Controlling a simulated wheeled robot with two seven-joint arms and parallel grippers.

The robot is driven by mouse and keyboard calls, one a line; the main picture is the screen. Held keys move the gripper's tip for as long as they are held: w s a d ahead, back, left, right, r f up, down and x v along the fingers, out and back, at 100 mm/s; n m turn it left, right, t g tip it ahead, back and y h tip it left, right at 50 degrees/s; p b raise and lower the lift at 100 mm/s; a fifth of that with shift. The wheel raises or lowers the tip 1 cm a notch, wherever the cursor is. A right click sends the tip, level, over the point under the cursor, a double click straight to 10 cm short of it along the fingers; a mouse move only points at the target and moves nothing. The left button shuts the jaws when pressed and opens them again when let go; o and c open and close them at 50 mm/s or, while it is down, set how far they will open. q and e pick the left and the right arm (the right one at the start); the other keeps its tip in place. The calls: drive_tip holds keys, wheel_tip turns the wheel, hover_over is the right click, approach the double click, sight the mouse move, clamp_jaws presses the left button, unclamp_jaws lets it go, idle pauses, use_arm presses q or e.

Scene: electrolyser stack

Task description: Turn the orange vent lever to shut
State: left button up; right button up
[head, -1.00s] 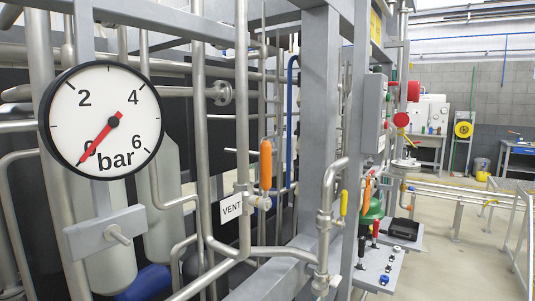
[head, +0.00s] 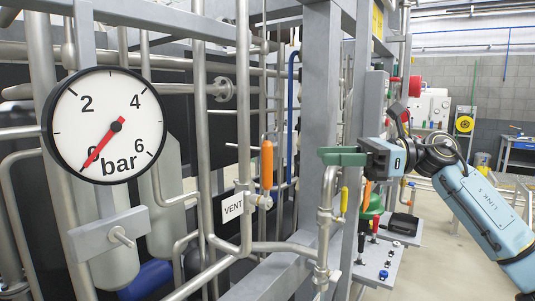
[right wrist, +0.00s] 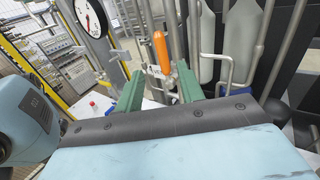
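The orange vent lever (head: 267,165) stands upright beside a vertical pipe, just right of the VENT label (head: 232,207) in the head view. My right gripper (head: 328,156) has its green fingers pointing left toward the lever, with a gap between them in the picture. In the right wrist view the two green fingers (right wrist: 159,72) are spread apart and empty. The orange lever (right wrist: 160,48) appears upright beyond the fingertips, between them in the picture. My left gripper is not in view.
A round pressure gauge (head: 104,125) at left has its red needle near 0. Metal pipes surround the lever. A thick grey post (head: 320,90) stands behind my right gripper. A yellow-handled valve (head: 344,200) and a small control panel (head: 380,262) sit lower right.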

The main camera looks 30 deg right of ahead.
sight(272, 154)
drive_tip(key=p+x, duration=0.5)
drive_tip(key=x, duration=0.6)
drive_tip(key=shift+w+a+r, duration=0.1)
drive_tip(key=shift+w+a, duration=0.1)
drive_tip(key=shift+w+a+p, duration=0.25)
drive_tip(key=shift+a+p, duration=0.05)
drive_tip(key=shift+a, duration=0.05)
clamp_jaws()
